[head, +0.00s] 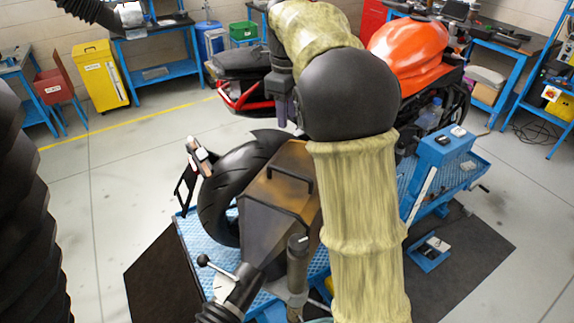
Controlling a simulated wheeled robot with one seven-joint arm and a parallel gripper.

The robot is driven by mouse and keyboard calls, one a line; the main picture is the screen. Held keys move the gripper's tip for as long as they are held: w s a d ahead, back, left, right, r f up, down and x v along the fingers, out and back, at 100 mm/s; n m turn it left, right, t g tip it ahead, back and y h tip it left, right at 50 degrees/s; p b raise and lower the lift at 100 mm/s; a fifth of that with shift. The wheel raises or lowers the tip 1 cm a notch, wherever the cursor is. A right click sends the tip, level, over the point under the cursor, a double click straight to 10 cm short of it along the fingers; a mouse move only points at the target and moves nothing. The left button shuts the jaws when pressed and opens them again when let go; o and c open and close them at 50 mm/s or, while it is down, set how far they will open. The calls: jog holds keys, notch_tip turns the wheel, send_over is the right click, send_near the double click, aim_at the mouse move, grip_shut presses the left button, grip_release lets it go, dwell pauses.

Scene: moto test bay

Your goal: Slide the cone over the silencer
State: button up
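The cone (272,205), a dark brown-grey tapered metal hood with a black bar handle on top, sits low in front of the motorcycle's rear wheel (213,205). Its narrow end points down toward the front and joins a black ribbed hose (215,314). The silencer cannot be made out; the cone and my sleeved arm cover that part of the bike. My gripper (284,112) hangs down past the far side of my arm's black elbow, above and beyond the cone, apart from its handle in the picture. Its fingers are partly hidden and too small to read.
The motorcycle with its orange tank (408,52) stands on a blue lift (455,175). A ball-topped lever (204,261) and an upright dark cylinder (297,262) flank the cone's narrow end. Benches and a yellow cabinet (100,75) line the wall.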

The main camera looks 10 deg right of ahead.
aim_at(288, 171)
notch_tip(288, 171, down, 17)
jog(key=p, duration=0.3)
jog(key=shift+w+d+f, duration=0.1)
jog(key=shift+w+f, duration=0.05)
jog(key=shift+f, duration=0.05)
grip_shut()
